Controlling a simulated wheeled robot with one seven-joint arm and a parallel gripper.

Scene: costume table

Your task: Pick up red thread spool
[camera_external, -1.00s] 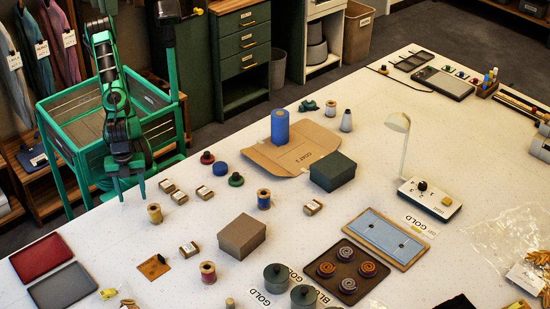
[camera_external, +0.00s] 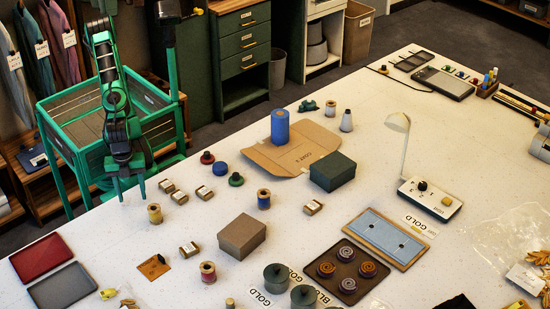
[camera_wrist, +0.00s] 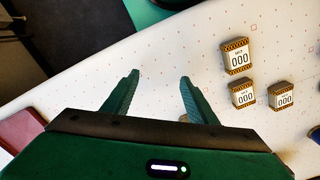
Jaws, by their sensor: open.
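The red thread spool (camera_external: 208,272) stands upright on the white table near the front, with wooden ends and dark red thread. It does not show in the wrist view. My gripper (camera_external: 131,190) is over the table's left edge, behind and to the left of the red spool and well apart from it. In the wrist view my gripper (camera_wrist: 158,85) has its two green fingers spread, with nothing between them. A yellow thread spool (camera_external: 154,214) stands between my gripper and the red spool. A blue thread spool (camera_external: 263,199) stands farther right.
Small labelled boxes (camera_external: 189,249) lie near the red spool, and more boxes (camera_wrist: 240,94) show in the wrist view. A brown box (camera_external: 242,237) stands right of it, an orange tag (camera_external: 154,266) left. Red (camera_external: 42,257) and grey (camera_external: 62,287) trays lie at the left edge.

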